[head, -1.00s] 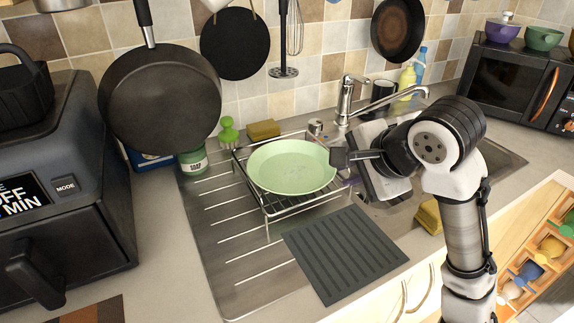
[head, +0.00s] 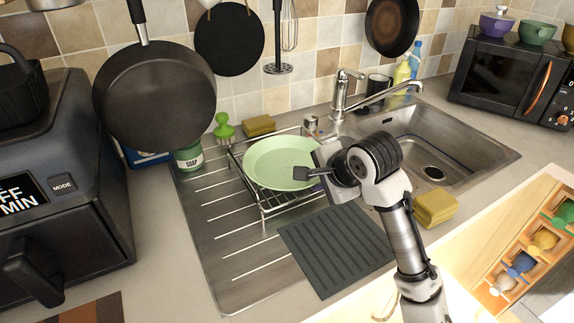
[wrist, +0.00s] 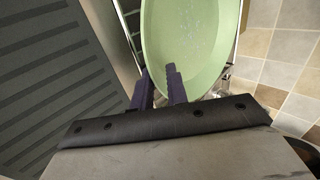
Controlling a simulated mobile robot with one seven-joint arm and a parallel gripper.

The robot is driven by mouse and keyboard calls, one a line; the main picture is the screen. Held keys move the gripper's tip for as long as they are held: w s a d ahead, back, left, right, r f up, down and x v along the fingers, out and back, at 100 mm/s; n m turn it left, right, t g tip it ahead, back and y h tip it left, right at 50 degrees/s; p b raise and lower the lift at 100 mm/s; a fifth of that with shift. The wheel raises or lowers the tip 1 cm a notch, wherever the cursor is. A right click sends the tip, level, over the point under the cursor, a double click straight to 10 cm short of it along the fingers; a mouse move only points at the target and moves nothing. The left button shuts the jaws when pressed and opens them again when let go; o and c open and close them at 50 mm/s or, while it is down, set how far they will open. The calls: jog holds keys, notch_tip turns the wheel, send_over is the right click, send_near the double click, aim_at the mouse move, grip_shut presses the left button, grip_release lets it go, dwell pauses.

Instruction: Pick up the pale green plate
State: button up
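The pale green plate (head: 275,160) lies tilted on the wire dish rack (head: 262,205) on the draining board. My gripper (head: 302,173) is at the plate's right front rim. In the wrist view the plate (wrist: 190,40) fills the top middle. My gripper (wrist: 158,80) shows two dark fingers with a gap between them. One finger overlaps the plate's inner face, and the other is just outside its rim. The gripper looks open around the rim; whether a finger touches the plate cannot be told.
A ridged dark mat (head: 335,248) lies in front of the rack. The sink (head: 435,145) with its tap (head: 345,95) is to the right, with a yellow sponge (head: 435,207) beside it. A large pan (head: 155,95) hangs at the left above a green soap jar (head: 188,158).

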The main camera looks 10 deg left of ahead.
grip_shut()
jog(key=shift+r, duration=0.1)
